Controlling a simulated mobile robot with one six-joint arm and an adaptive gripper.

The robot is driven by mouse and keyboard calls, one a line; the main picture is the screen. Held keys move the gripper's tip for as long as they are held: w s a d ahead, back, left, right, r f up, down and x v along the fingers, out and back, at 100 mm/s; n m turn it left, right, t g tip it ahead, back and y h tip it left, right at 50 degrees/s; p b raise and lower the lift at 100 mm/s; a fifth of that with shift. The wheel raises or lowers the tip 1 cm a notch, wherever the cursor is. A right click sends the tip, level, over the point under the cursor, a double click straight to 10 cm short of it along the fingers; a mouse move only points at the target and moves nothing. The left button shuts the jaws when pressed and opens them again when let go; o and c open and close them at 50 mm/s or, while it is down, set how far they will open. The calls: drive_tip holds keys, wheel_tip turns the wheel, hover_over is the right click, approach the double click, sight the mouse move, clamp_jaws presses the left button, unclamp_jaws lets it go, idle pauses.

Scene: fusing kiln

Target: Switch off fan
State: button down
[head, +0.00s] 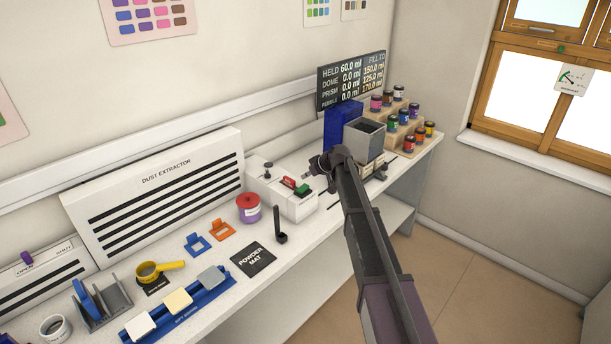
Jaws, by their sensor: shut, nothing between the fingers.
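The dust extractor (165,200) is a white panel with dark slots, leaning at the back of the bench. Right of it is a white control box (287,204) with a red and green switch (295,186) and a dark knob (267,168) on top. The red part is on the left, the green part on the right; which side is pressed I cannot tell. My gripper (318,166) is shut and empty, just right of and above the switch, seemingly apart from it. Its fingertips are small and partly hidden by my arm.
A blue container (341,122) and grey hopper (365,138) stand behind my wrist, near a rack of coloured jars (408,125). The bench front is partly clear.

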drive_tip(key=s+a+p+v, duration=0.1)
drive_tip(key=p+v, duration=0.4)
drive_tip(key=v, duration=0.3)
drive_tip(key=shift+s+d+r+p, duration=0.25)
drive_tip(key=shift+s+r+p, duration=0.05)
drive_tip(key=shift+s, duration=0.1)
drive_tip(key=s+d+f+m+g+h+b, duration=0.1)
drive_tip(key=s+d+f+m+h+b, duration=0.1)
drive_tip(key=s, duration=1)
drive_tip(key=s+d+f+m+g+h+b, duration=0.2)
drive_tip(key=s+d+f, duration=0.5)
drive_tip(key=s, duration=0.6)
drive_tip(key=s+d+f+m+g+h+b, duration=0.2)
drive_tip(key=s+d, duration=0.5)
drive_tip(key=s, duration=0.5)
wheel_tip(320, 180, down, 3)
drive_tip(key=m+h+b, duration=0.1)
drive_tip(key=m+b, duration=0.1)
drive_tip(key=m, duration=0.1)
drive_tip(key=shift+s+r, duration=0.2)
drive_tip(key=shift+r, duration=0.05)
